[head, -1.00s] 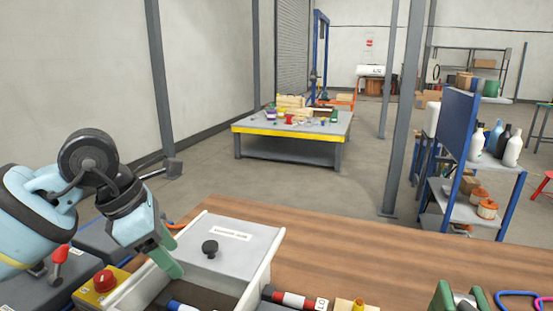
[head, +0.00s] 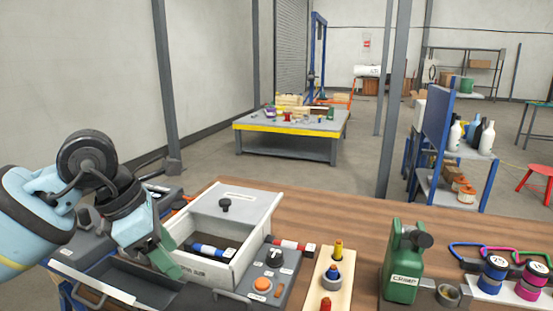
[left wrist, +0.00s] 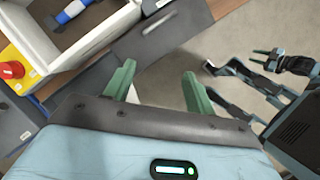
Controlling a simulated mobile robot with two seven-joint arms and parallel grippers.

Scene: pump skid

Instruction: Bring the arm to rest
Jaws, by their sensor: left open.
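My left arm comes in from the left in the head view. Its gripper (head: 168,260) has green fingers that are apart and empty, in front of a white box (head: 262,222). In the left wrist view the two fingers (left wrist: 158,88) stand apart with floor and a grey drawer front behind them. My right arm shows at the right of the left wrist view, folded, its small green-fingered gripper (left wrist: 261,57) over the floor; it is too small to tell how far its jaws are apart.
The box has a grey lid (head: 238,197) and holds a blue-and-white cylinder (head: 210,251). A grey drawer (head: 95,292) stands out below my left gripper. A control box (head: 260,285), a wooden block with coloured pegs (head: 318,291) and a green jug (head: 403,270) stand along the wooden bench (head: 360,222).

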